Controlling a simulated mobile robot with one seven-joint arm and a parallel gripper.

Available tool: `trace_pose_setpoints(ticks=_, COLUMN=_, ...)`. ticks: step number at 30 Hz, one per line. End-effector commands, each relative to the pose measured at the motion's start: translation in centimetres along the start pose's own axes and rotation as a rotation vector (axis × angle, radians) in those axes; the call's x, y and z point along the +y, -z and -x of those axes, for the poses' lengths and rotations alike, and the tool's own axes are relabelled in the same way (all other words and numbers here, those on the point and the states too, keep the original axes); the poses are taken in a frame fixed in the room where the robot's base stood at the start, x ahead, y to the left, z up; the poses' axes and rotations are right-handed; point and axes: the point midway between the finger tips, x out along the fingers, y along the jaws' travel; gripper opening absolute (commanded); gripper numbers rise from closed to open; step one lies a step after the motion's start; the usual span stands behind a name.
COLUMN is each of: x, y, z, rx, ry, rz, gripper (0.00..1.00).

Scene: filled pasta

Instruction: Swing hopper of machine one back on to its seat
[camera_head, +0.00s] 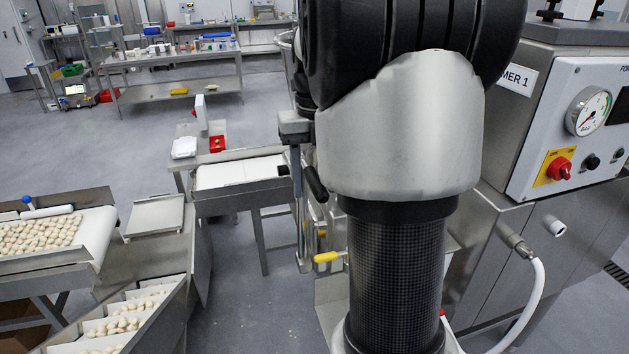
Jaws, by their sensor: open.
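Machine one is the steel cabinet (530,110) on the right, with a label ending in "MER 1" and a control panel (580,125). My arm stands large in the middle and covers the machine's left side. My gripper (299,176) shows at the arm's left edge, pointing down, its dark fingertips apart. An upright metal rod shows between and below the fingertips; I cannot tell whether they touch it. A yellow-ended handle (326,257) sits lower down. A bit of curved metal rim (287,40) shows behind my arm; I cannot tell whether it is the hopper. The seat is hidden.
A white-belted conveyor (240,171) runs left from behind my arm. A white hose (535,290) curves down at the machine's front. Grey floor is open at the back left.

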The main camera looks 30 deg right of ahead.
Motion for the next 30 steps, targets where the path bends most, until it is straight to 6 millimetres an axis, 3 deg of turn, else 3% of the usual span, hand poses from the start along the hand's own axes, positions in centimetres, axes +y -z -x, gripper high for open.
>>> trace_pose_setpoints(ticks=1, x=0.0, y=0.0, z=1.4, rx=-0.001, ry=0.000, rz=0.001, gripper=0.47)
trace_pose_setpoints(ticks=12, x=0.0, y=0.0, z=5.8, rx=-0.002, ry=0.000, rz=0.000, gripper=0.47)
trace_pose_setpoints(ticks=19, x=0.0, y=0.0, z=7.2, rx=-0.002, ry=0.000, rz=0.001, gripper=0.47)
trace_pose_setpoints(ticks=30, x=0.0, y=0.0, z=7.2, rx=-0.001, ry=0.000, rz=0.000, gripper=0.47)
